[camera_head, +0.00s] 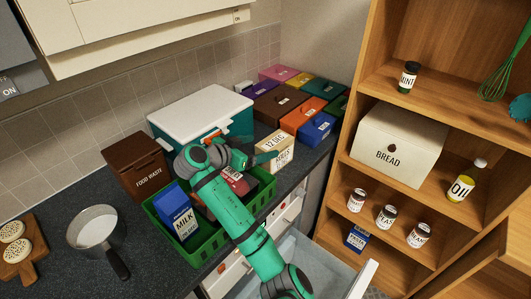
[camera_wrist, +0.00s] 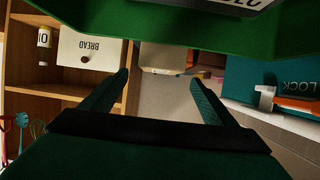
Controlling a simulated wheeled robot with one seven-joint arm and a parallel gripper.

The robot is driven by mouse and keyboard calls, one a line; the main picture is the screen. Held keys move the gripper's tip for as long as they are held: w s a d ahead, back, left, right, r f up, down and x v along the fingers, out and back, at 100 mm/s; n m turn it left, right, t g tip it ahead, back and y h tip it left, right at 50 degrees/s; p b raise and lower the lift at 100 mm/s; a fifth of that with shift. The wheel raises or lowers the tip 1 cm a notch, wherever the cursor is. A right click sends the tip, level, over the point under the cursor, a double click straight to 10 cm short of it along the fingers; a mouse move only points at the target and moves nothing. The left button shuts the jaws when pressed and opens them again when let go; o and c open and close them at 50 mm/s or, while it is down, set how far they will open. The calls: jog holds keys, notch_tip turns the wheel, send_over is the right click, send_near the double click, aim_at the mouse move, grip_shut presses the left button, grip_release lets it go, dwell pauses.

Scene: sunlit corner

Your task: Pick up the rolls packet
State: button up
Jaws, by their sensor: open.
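The rolls packet (camera_head: 279,153) is a cream packet marked "12 DEC". It stands upright on the dark counter, to the right of the green basket (camera_head: 204,243). My gripper (camera_head: 263,158) is open at the packet's left side in the head view. In the wrist view the two fingers of my gripper (camera_wrist: 160,80) are spread wide with nothing between their tips. A cream shape, probably the packet (camera_wrist: 163,58), shows just beyond them. I cannot tell whether a finger touches it. My arm hides part of the basket.
The basket holds a blue milk carton (camera_head: 181,212) and other goods. A teal cool box (camera_head: 203,110) with a white lid stands behind. Several coloured boxes (camera_head: 310,119) stand close behind the packet. A wooden shelf with a bread bin (camera_head: 390,148) is at right.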

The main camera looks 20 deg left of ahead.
aim_at(276, 143)
jog(key=x, duration=0.9)
jog(key=shift+w+d+f, duration=0.1)
jog(key=shift+w+f, duration=0.1)
jog(key=shift+f, duration=0.1)
jog(key=c, duration=1.3)
